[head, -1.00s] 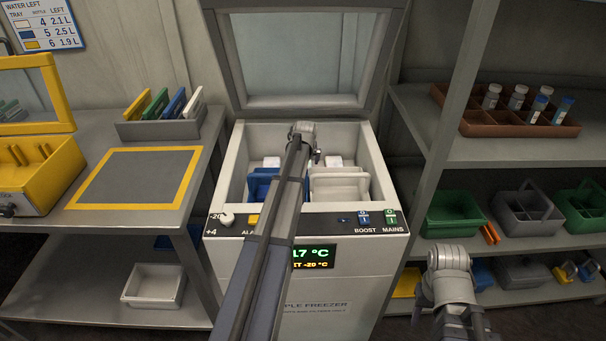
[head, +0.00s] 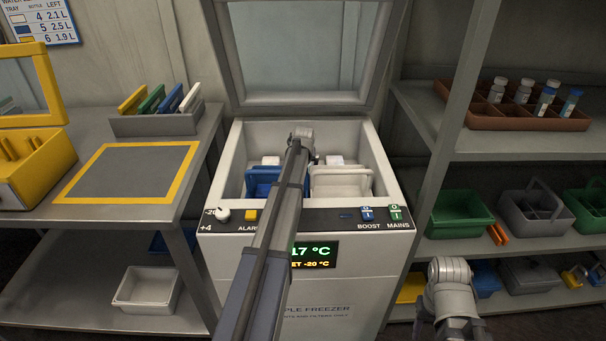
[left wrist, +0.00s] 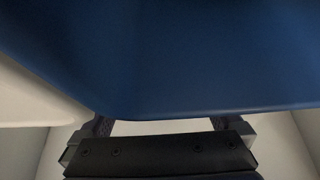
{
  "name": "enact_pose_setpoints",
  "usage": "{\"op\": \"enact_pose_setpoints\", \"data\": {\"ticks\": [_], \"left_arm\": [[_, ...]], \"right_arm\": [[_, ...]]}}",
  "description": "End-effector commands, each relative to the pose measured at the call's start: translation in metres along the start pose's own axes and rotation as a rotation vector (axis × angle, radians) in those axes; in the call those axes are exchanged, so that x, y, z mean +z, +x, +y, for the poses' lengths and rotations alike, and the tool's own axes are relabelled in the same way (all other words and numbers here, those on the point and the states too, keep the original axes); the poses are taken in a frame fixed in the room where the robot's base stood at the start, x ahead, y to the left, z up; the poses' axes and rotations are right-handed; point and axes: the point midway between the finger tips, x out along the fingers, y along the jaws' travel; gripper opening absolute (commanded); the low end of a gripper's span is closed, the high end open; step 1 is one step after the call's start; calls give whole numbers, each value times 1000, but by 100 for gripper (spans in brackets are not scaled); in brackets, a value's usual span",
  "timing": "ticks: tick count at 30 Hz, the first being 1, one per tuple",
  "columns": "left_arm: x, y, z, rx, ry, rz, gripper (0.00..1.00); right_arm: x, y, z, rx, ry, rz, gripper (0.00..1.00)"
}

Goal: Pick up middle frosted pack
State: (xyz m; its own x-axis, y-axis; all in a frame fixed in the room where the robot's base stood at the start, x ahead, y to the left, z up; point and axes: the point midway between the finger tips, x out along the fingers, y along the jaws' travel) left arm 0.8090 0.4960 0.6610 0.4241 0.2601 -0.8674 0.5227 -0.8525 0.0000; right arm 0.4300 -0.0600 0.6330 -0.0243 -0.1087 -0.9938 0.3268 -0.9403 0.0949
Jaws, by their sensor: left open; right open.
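The open chest freezer (head: 226,190) stands in the middle of the head view. My left arm reaches over its front, with the wrist inside the back of the well. Small white blocks (head: 334,160) (head: 270,160) show at the back, either side of my wrist; they may be frosted packs. A middle pack is not visible; my arm covers that spot. In the left wrist view my left gripper (left wrist: 165,127) is open, fingers apart, with nothing seen held between them. A blue surface (left wrist: 180,60) fills the top of that view. My right gripper (head: 450,270) is at lower right, away from the freezer.
The raised lid (head: 300,100) is behind. A bench with a yellow-edged mat (head: 130,172) is left; shelves with bins (head: 458,215) and a bottle tray (head: 500,120) are right.

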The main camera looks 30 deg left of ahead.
Motion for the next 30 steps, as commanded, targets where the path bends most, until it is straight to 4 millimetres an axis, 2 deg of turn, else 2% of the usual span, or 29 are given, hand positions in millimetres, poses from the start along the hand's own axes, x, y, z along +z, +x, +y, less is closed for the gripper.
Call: {"op": "enact_pose_setpoints", "data": {"ticks": [2,26,27,30], "left_arm": [[0,-1,0,0,0,0,99],[0,-1,0,0,0,0,9],[0,-1,0,0,0,0,6],[0,-1,0,0,0,0,6]], "right_arm": [[0,-1,0,0,0,0,50],[0,-1,0,0,0,0,50],[0,-1,0,0,0,0,50],[0,-1,0,0,0,0,50]]}}
